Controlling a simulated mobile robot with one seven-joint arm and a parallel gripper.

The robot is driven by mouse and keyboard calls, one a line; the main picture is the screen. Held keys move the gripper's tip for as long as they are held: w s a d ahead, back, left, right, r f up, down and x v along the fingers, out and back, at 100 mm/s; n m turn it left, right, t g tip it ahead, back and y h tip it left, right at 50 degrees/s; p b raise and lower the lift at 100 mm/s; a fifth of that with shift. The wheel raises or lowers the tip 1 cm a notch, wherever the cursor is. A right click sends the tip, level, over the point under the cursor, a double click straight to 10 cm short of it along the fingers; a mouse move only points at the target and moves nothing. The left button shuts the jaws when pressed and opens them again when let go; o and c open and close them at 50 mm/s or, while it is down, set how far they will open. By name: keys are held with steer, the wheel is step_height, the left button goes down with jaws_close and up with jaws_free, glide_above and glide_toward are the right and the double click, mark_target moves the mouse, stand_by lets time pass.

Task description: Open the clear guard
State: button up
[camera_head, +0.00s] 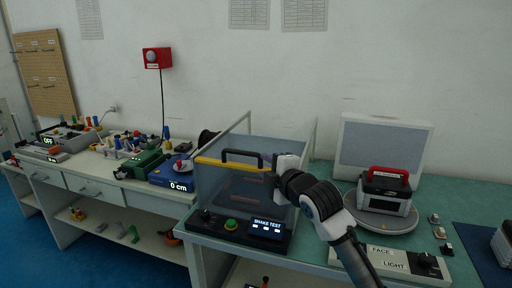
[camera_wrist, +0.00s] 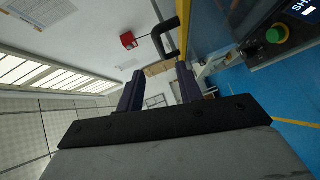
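The clear guard (camera_head: 214,184) is a see-through box front with a yellow top edge on the shake test unit. Its black handle (camera_head: 242,152) stands on that edge, and it also shows in the wrist view (camera_wrist: 160,38) just past my fingertips. The guard appears closed. My gripper (camera_head: 274,168) is at the right end of the handle in the head view. In the wrist view its two dark fingers (camera_wrist: 160,70) are apart with nothing between them. Whether a fingertip touches the handle cannot be told.
The shake test panel (camera_head: 265,227) with a green button (camera_head: 231,225) sits below the guard. To the right, a red-handled device (camera_head: 386,190) rests on a round plate before a grey-white panel (camera_head: 383,140). A blue height unit (camera_head: 172,178) stands on the left bench.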

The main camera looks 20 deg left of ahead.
mark_target(247, 154)
steer(key=p+x, duration=0.4)
steer(key=x, duration=0.8)
steer(key=shift+w+a+r+p, duration=0.1)
steer(key=shift+w+a+p, duration=0.15)
steer(key=shift+p, duration=0.05)
steer(key=shift+w+a, duration=0.3)
steer(key=shift+w, duration=0.05)
jaws_close()
